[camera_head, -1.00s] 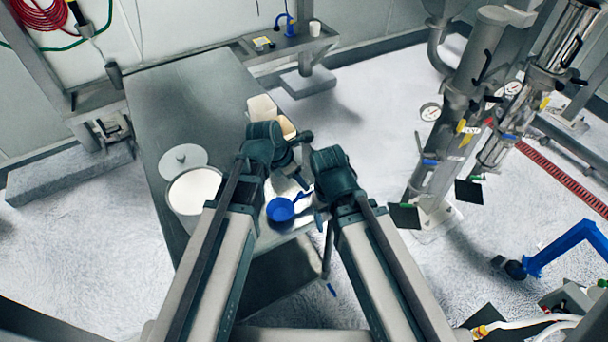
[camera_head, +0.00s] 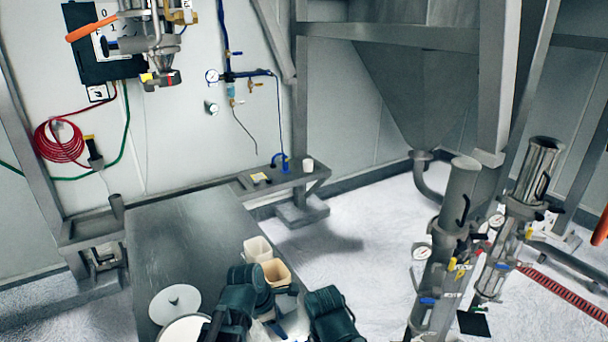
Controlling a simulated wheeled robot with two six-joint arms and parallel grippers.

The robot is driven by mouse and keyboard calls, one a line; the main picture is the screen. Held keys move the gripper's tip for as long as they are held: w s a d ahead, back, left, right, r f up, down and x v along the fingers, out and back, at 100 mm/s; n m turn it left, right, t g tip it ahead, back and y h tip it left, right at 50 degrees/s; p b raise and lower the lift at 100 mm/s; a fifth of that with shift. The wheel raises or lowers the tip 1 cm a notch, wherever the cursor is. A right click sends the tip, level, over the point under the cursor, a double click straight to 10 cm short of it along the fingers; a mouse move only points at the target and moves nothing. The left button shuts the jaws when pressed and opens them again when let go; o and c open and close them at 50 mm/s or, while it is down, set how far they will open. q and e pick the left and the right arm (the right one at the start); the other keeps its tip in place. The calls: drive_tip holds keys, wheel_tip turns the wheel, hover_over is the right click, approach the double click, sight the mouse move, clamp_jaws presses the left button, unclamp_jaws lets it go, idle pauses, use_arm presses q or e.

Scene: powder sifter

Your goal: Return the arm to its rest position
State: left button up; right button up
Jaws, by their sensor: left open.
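A grey metal table (camera_head: 185,240) bears two cream containers (camera_head: 257,248), a round lid (camera_head: 175,304) and a white-filled tub (camera_head: 185,330). A side shelf (camera_head: 290,178) holds a small white cup (camera_head: 308,164). Steel pipes (camera_head: 455,220) stand at the right. The table's far part is clear.

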use_arm(q)
drive_tip(key=s+a+f+m+g+y, duration=0.1)
drive_tip(key=s+a+m+y, duration=0.3)
drive_tip(key=m, duration=0.6)
drive_tip(key=s+a+m+h, duration=0.1)
drive_tip(key=a+m, duration=0.5)
drive_tip(key=m, duration=0.4)
drive_tip(key=s+d+f+m+g+y+b, duration=0.1)
drive_tip(key=s+d+f+m+b, duration=0.3)
drive_tip(key=d, duration=0.6)
drive_tip(key=shift+s+d+f+b, duration=0.3)
drive_tip(key=shift+s+f+b, duration=0.55)
drive_tip(key=shift+s+f, duration=0.15)
